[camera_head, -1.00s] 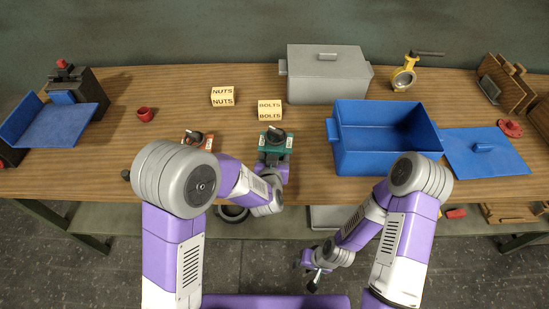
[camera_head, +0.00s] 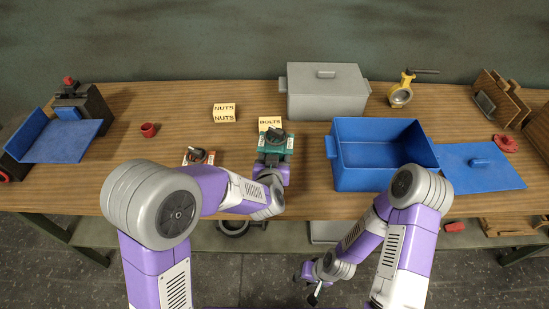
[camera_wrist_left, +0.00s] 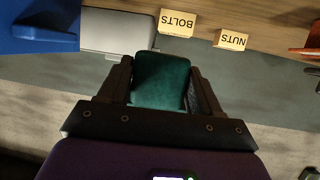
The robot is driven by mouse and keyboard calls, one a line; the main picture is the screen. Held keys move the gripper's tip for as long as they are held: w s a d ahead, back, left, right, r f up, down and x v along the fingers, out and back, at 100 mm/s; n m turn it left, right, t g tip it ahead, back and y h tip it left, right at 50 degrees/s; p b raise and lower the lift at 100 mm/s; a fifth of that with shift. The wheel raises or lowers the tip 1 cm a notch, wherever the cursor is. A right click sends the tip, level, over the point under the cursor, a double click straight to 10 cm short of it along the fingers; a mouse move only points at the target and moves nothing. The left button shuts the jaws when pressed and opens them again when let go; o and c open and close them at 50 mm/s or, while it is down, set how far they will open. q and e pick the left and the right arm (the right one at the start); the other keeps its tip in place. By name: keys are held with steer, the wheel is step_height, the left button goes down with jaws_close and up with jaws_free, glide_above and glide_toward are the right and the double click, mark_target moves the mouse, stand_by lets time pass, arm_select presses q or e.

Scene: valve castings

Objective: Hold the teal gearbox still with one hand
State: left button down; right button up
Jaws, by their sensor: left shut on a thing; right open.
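The teal gearbox (camera_head: 287,141), with a dark round knob on top, is at the near middle of the table, in front of the BOLTS box. My left gripper (camera_head: 274,158) is shut on it from the near side. In the left wrist view the teal body (camera_wrist_left: 160,82) sits between the two dark fingers (camera_wrist_left: 160,72). Its underside is hidden in the head view, so I cannot tell for sure whether it touches the table. My right gripper (camera_head: 313,292) is open and empty, low in front of the table edge.
A NUTS box (camera_head: 224,113) and a BOLTS box (camera_head: 270,123) stand behind. A blue open crate (camera_head: 380,178) is to the right, a grey lidded box (camera_head: 328,92) behind, and a red part (camera_head: 149,130) at left.

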arm_select(q)
steer(key=shift+w+f+b, duration=0.1)
steer(key=shift+f+b, duration=4.2)
steer(key=shift+f, duration=0.5)
steer(key=shift+c, duration=0.6)
jaws_free()
steer(key=shift+f, duration=0.15)
steer(key=v, duration=1.2)
